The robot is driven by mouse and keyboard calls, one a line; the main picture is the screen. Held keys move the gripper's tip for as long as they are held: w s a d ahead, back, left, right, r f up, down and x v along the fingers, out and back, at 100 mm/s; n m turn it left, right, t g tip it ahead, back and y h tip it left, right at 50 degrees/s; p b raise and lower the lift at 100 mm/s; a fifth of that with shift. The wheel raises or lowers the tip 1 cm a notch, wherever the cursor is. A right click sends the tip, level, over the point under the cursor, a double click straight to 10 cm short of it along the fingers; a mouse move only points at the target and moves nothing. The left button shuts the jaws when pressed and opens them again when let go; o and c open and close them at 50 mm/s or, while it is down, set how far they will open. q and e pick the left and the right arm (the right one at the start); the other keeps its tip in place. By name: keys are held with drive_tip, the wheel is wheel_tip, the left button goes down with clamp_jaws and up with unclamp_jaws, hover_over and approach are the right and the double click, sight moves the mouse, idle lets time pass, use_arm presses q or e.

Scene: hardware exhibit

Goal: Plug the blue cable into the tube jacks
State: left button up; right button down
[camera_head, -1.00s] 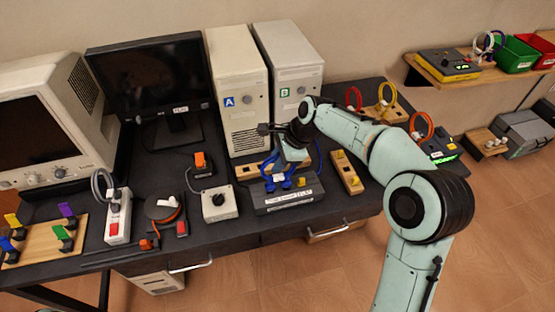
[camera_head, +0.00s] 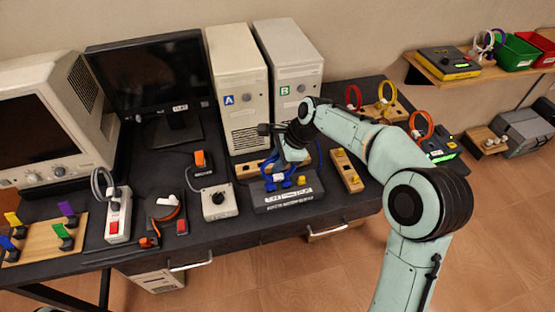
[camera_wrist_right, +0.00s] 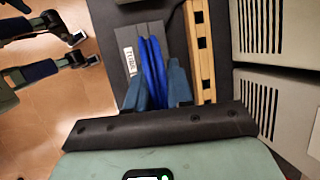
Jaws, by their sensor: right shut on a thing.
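In the right wrist view, the cable (camera_wrist_right: 153,65) runs as blue strands between the two bluish fingers of the right gripper (camera_wrist_right: 157,88). The labelled grey box (camera_wrist_right: 130,57) lies beneath. The cable ends and jack openings are hidden or too small to make out, so I cannot tell whether a plug is seated. My left gripper does not show in the head view.
Computer towers A (camera_head: 238,85) and B (camera_head: 291,80) stand close behind the box. A wooden block (camera_head: 347,171) lies to its right and a white knob box (camera_head: 219,203) to its left. Coloured cable loops (camera_head: 421,122) stand at the right.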

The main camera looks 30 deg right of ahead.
drive_tip(key=shift+f, duration=0.3)
idle(0.7)
drive_tip(key=shift+c, duration=1.4)
unclamp_jaws()
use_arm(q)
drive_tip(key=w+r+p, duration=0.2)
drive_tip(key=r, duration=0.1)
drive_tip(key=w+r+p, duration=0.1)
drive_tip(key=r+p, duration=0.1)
use_arm(e)
drive_tip(key=v, duration=0.7)
drive_tip(key=shift+r, duration=0.2)
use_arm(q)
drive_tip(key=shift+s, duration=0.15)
use_arm(e)
drive_tip(key=shift+s+d, duration=0.1)
